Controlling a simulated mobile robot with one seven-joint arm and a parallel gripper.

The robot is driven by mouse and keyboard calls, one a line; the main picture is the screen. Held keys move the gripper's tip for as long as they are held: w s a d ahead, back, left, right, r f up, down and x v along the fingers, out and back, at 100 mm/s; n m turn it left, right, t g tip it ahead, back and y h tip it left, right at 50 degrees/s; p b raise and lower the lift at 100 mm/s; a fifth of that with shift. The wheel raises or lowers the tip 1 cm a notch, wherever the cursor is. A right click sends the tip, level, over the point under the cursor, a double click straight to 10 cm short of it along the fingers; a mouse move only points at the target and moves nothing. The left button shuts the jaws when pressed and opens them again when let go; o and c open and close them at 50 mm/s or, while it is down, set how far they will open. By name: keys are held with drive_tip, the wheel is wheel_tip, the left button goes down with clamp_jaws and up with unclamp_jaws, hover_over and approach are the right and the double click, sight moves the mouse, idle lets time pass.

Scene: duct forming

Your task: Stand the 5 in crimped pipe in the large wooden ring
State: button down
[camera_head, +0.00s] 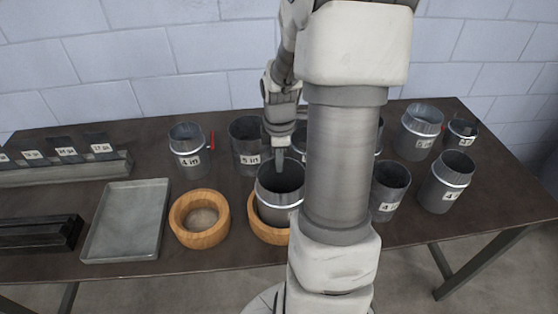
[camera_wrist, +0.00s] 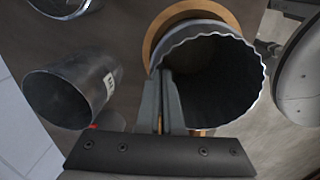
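The crimped pipe (camera_head: 280,200) is a dark grey metal cylinder with a wavy rim, clear in the wrist view (camera_wrist: 256,75). Its size label is not visible. It stands roughly upright within a wooden ring (camera_head: 256,226), which also shows beside it in the wrist view (camera_wrist: 160,27). Whether its base touches the table is hidden. My gripper (camera_head: 280,158) is at the pipe's rim, its fingers (camera_wrist: 166,80) close together with the pipe wall between them. A second wooden ring (camera_head: 178,218) lies empty to the left. My arm hides part of the occupied ring.
A 5 in pipe (camera_head: 246,135) stands just behind, and a 4 in pipe (camera_head: 186,158) behind left. Several other pipes (camera_head: 446,184) stand on the right. A grey tray (camera_head: 126,222) and black bar (camera_head: 40,235) lie left on the table.

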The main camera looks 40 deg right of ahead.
drive_tip(key=shift+f, duration=0.1)
drive_tip(key=c, duration=1)
unclamp_jaws()
wheel_tip(320, 180, up, 17)
drive_tip(key=s+p, duration=0.1)
drive_tip(key=shift+a+r, duration=0.2)
drive_tip(key=shift+a, duration=0.25)
drive_tip(key=shift+s, duration=0.25)
